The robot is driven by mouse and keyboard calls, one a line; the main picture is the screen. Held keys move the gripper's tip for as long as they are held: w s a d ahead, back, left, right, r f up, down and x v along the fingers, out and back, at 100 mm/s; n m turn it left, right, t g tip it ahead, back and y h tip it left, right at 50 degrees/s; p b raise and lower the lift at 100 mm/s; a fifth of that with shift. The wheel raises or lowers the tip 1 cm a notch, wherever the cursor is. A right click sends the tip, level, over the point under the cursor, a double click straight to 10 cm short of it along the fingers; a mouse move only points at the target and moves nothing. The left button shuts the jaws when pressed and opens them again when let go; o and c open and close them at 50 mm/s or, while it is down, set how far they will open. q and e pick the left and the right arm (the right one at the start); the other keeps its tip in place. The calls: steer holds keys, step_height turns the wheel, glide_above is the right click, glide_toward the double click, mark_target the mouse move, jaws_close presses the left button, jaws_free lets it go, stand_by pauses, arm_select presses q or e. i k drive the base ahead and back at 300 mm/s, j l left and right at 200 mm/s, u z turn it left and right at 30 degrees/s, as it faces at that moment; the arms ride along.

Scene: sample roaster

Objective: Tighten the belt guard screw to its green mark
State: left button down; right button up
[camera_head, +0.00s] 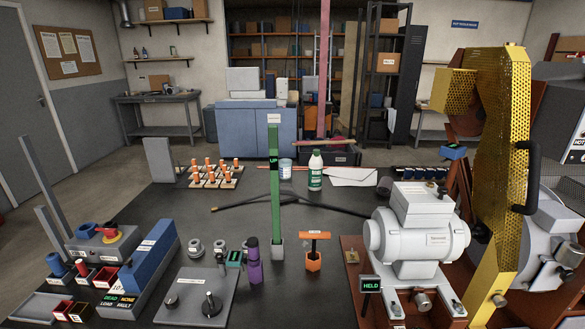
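The belt guard (507,170) is a tall yellow perforated cover standing upright at the right, with a black handle (531,178) on its side. A silver round screw head or knob (499,300) shows at the guard's lower front edge; I cannot tell whether it is the belt guard screw. No green mark on a screw can be made out. An orange T-handled tool (314,236) stands upright in a small orange holder (313,262) on the dark bench, left of the grey motor (416,240). Neither of my grippers is in view.
A black sign reading HELD (371,284) stands before the motor. A blue box (150,255) is further left. The bench's middle is fairly open.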

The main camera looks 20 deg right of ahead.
mark_target(499, 301)
steer(key=z, duration=1.95)
